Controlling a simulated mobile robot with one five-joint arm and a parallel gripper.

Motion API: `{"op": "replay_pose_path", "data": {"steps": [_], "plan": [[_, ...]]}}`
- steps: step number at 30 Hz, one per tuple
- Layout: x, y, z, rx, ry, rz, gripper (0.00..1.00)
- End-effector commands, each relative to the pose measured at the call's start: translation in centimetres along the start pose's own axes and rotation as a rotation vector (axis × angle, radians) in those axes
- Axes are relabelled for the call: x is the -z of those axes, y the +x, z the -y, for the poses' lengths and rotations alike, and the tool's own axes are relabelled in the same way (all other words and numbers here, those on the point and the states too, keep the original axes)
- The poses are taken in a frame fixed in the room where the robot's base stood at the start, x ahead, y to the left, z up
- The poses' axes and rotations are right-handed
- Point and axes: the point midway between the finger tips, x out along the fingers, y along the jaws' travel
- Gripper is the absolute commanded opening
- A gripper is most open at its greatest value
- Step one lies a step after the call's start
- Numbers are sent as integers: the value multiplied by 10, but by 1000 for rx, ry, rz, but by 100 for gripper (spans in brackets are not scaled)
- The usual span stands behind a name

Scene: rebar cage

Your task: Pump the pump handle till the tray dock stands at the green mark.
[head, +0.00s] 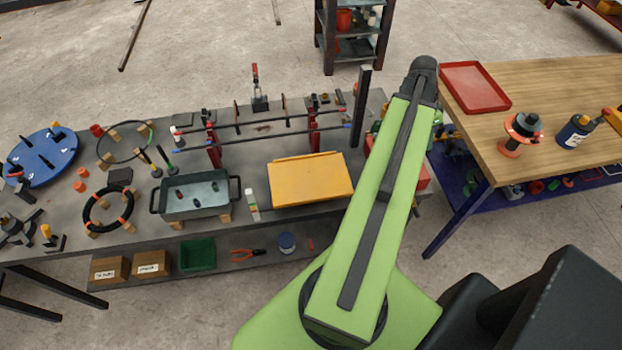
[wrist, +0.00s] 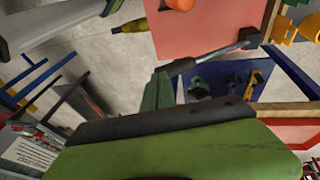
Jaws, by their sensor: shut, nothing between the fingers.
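I cannot tell whether this is the tray dock. In the head view my green arm covers this area, and only bits of green and red (head: 423,178) show beside it. I cannot make out the green mark.
The grey bench holds a yellow panel (head: 310,180), a metal bin (head: 195,196), a blue disc (head: 42,158) and clamped rods. A dark post (head: 361,108) stands close left of my arm. A wooden table (head: 540,85) with a red tray (head: 474,87) is at right.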

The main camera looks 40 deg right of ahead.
Motion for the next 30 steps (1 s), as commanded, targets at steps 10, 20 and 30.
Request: {"op": "replay_pose_path", "data": {"steps": [10,20,30], "plan": [[-3,13,-3,0,0,0,0],[-5,19,-4,0,0,0,0],[-7,26,-6,0,0,0,0]]}}
